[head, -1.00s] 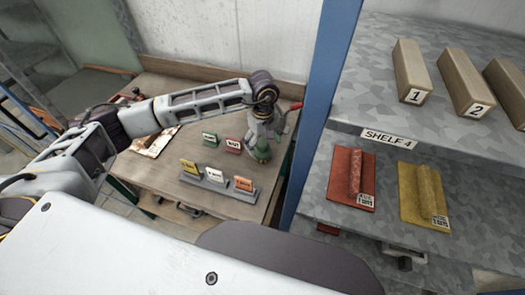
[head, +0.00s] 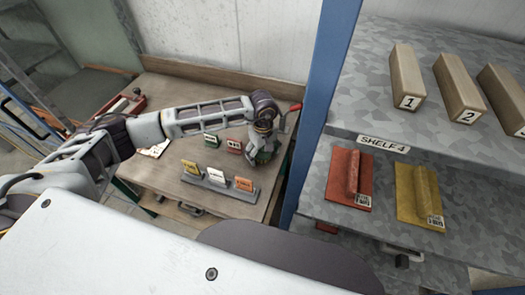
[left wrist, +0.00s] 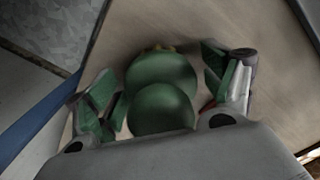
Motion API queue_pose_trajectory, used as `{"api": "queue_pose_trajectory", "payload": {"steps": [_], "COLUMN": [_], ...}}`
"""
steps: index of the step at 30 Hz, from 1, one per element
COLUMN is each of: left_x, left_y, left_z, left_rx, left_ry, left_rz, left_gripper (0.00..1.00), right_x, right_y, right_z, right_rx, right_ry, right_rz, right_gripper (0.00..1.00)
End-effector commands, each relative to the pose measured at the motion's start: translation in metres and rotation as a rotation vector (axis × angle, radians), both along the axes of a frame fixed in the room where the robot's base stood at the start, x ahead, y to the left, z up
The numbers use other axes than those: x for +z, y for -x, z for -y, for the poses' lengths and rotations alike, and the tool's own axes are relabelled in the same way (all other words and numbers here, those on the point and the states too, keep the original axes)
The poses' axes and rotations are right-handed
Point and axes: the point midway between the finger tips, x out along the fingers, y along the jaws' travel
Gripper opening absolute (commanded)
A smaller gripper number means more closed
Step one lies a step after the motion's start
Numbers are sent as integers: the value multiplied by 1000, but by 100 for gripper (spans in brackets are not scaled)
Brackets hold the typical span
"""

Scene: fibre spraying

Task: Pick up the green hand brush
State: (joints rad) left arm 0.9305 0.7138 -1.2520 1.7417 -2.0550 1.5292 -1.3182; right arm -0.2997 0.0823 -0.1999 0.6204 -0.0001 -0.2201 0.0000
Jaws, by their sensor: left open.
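The green hand brush (left wrist: 162,95) shows in the left wrist view as a rounded green shape seen close up, with a little yellow at its far edge. In the head view only a small green part (head: 263,157) shows below my left gripper (head: 262,148), at the right side of the wooden workbench (head: 150,188). My left gripper is open, its green-padded fingers on either side of the brush. Whether the fingers touch it I cannot tell. The gripper hides most of the brush in the head view. My right gripper is not in view.
A card rack (head: 216,188) and small standing cards (head: 211,140) are just left of the gripper. A red-tipped handle (head: 296,107) is close behind it. A blue post (head: 318,110) and shelves with red (head: 338,190) and yellow floats (head: 410,200) stand right.

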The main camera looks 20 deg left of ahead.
Motion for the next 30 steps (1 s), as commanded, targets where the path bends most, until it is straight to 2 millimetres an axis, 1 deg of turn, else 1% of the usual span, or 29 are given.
{"api": "queue_pose_trajectory", "payload": {"steps": [10,11,22,30], "left_x": [0,0,0,1], "left_y": [0,0,0,0], "left_z": [0,0,0,0], "left_rx": [0,0,0,0], "left_ry": [0,0,0,0], "left_rz": [0,0,0,1], "left_gripper": [82,80,32,32], "right_x": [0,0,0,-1], "right_y": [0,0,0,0], "right_z": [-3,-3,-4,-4], "right_rx": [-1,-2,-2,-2], "right_ry": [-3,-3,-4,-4], "right_rz": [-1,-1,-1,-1], "right_gripper": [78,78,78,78]}}
